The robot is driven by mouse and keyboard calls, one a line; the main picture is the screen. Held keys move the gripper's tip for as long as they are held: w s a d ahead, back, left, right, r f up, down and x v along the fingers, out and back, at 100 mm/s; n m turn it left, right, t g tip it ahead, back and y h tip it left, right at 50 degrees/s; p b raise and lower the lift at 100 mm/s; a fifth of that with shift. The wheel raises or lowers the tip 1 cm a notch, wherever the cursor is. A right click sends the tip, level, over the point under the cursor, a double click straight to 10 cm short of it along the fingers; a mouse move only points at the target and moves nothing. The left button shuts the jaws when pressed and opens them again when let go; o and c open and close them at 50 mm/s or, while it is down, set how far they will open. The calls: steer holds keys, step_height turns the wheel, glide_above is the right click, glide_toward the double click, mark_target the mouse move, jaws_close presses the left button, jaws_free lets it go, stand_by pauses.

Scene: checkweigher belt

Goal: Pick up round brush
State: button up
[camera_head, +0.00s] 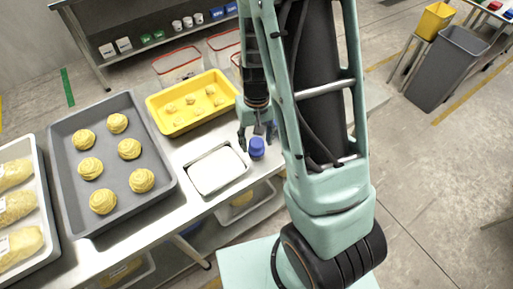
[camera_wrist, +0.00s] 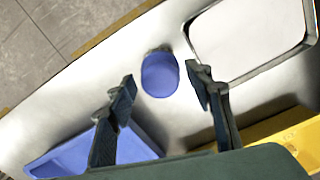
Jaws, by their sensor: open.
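The round brush (camera_head: 257,148) shows as a small blue round-topped piece on the steel table, just right of a small metal tray. In the wrist view the brush (camera_wrist: 160,74) is a blue disc with a little brown edge at its top. My gripper (camera_head: 258,136) is open above and beside it. In the wrist view my open gripper (camera_wrist: 160,78) has its fingertips on either side of the brush, with visible gaps. I cannot tell the height between fingertips and brush.
A metal tray with white contents (camera_head: 246,172) lies close beside the brush. A yellow tray (camera_head: 158,122) holds small pieces; a grey tray (camera_head: 63,155) holds several pastries. A blue flat-sided object (camera_wrist: 60,160) lies near my left finger. The table edge is close.

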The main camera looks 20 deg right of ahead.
steer(key=shift+f, duration=1.45)
steer(key=c, duration=0.9)
steer(key=shift+c, duration=0.2)
steer(key=shift+r, duration=0.15)
steer(key=shift+w+r, duration=0.1)
steer(key=shift+r, duration=0.45)
steer(key=d+r+b, duration=0.2)
steer(key=d+r, duration=0.9)
steer(key=d, duration=0.3)
steer(key=shift+w+r+b, duration=0.3)
steer(key=shift+r+b, duration=0.05)
steer(key=shift+b, duration=0.05)
